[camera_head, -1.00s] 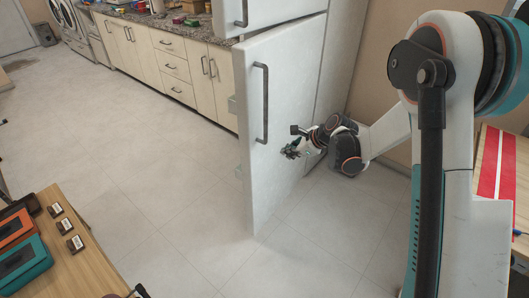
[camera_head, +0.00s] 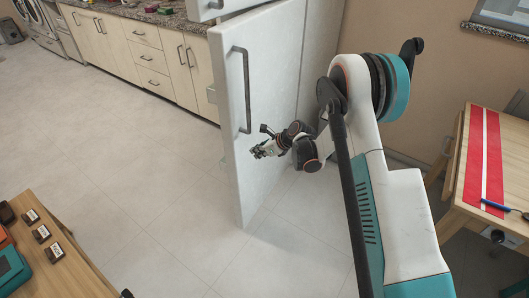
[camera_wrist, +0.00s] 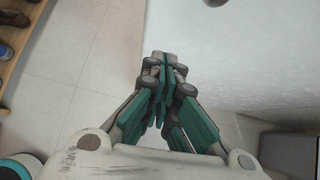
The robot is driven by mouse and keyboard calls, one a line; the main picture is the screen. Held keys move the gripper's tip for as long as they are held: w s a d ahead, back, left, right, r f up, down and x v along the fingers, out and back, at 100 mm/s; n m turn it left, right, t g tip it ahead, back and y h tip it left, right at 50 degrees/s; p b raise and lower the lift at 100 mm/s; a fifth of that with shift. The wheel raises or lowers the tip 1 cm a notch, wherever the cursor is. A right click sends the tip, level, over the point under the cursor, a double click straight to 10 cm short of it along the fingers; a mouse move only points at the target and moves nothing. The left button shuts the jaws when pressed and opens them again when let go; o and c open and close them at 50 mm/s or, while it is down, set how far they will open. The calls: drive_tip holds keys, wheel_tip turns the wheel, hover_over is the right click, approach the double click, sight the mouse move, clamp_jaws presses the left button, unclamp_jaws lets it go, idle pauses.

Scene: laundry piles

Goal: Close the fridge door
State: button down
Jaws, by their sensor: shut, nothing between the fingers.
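The white fridge door (camera_head: 265,120) stands open, swung out from the fridge body (camera_head: 318,75). Its outer face shows, with a dark vertical handle (camera_head: 243,90) near its free edge. My gripper (camera_head: 257,152) is in front of this outer face, just below and right of the handle's lower end. In the wrist view my gripper (camera_wrist: 165,65) is shut with its teal-and-grey fingers together and nothing between them. The door's white face (camera_wrist: 245,60) fills the right of that view, close to the fingers. I cannot tell whether they touch it.
A wooden table (camera_head: 60,270) with small dark boxes is at lower left. Another table (camera_head: 455,195) with a red runner (camera_head: 482,160) is at right. Cream cabinets (camera_head: 150,60) line the back left. Tiled floor (camera_head: 130,170) left of the door is clear.

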sight(239, 152)
drive_tip(key=shift+w+a+f+b, duration=0.25)
drive_tip(key=shift+w+a, duration=0.25)
drive_tip(key=shift+a, duration=0.25)
drive_tip(key=shift+w+a+f+b, duration=0.15)
drive_tip(key=shift+w+a+b, duration=0.3)
drive_tip(key=shift+a, duration=0.25)
drive_tip(key=shift+w+a+f+b, duration=0.25)
drive_tip(key=shift+w+a, duration=0.25)
drive_tip(key=shift+a, duration=0.25)
drive_tip(key=shift+a, duration=0.1)
